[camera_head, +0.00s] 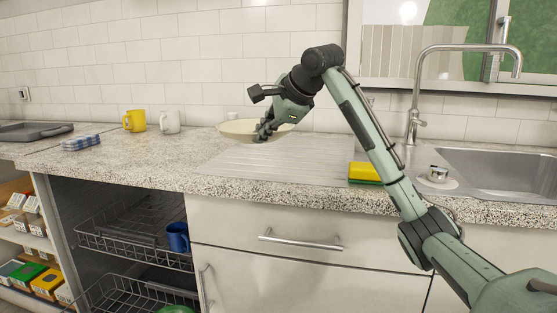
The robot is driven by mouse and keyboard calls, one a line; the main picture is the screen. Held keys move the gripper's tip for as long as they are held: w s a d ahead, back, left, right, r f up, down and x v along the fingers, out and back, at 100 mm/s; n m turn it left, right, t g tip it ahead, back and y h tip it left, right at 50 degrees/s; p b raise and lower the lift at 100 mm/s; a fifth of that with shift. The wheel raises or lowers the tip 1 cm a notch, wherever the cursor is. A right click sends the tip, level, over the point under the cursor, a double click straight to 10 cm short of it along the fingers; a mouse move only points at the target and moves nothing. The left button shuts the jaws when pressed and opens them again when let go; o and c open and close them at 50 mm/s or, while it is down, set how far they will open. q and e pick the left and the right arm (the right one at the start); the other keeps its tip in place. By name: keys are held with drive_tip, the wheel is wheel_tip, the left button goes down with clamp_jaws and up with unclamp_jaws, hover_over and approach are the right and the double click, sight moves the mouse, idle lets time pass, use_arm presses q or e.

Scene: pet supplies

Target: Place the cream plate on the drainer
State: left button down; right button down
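The cream plate (236,129) is a shallow round dish, seen nearly edge-on over the back left part of the drainer. I cannot tell whether it rests there or is held just above. The drainer (285,167) is the flat ribbed surface left of the sink. My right gripper (263,132) is at the plate's front right rim, its dark fingers overlapping the rim. The fingers look close together, but I cannot tell whether they are shut on the rim. My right forearm hides part of the drainer's right side. My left gripper is not in view.
A yellow-green sponge (364,173) lies at the drainer's front right. The sink (500,170) and tap (414,110) are at right. A yellow mug (134,120) and a white mug (169,122) stand left of the plate. A blue mug (178,237) sits in an open rack below.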

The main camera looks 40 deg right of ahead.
drive_tip(key=d+f, duration=0.1)
drive_tip(key=d, duration=0.1)
drive_tip(key=d+f, duration=0.1)
drive_tip(key=d, duration=0.1)
drive_tip(key=d+f, duration=0.1)
drive_tip(key=d, duration=0.1)
drive_tip(key=shift+w+f, duration=0.15)
drive_tip(key=shift+f, duration=0.15)
wheel_tip(320, 180, down, 4)
drive_tip(key=shift+r+b, duration=0.25)
drive_tip(key=shift+b, duration=0.25)
drive_tip(key=shift+f, duration=0.1)
drive_tip(key=shift+a+f, duration=0.1)
drive_tip(key=shift+f, duration=0.05)
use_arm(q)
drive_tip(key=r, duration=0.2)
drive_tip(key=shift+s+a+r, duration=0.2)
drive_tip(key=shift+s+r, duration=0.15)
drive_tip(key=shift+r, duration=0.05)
use_arm(e)
drive_tip(key=c, duration=2)
unclamp_jaws()
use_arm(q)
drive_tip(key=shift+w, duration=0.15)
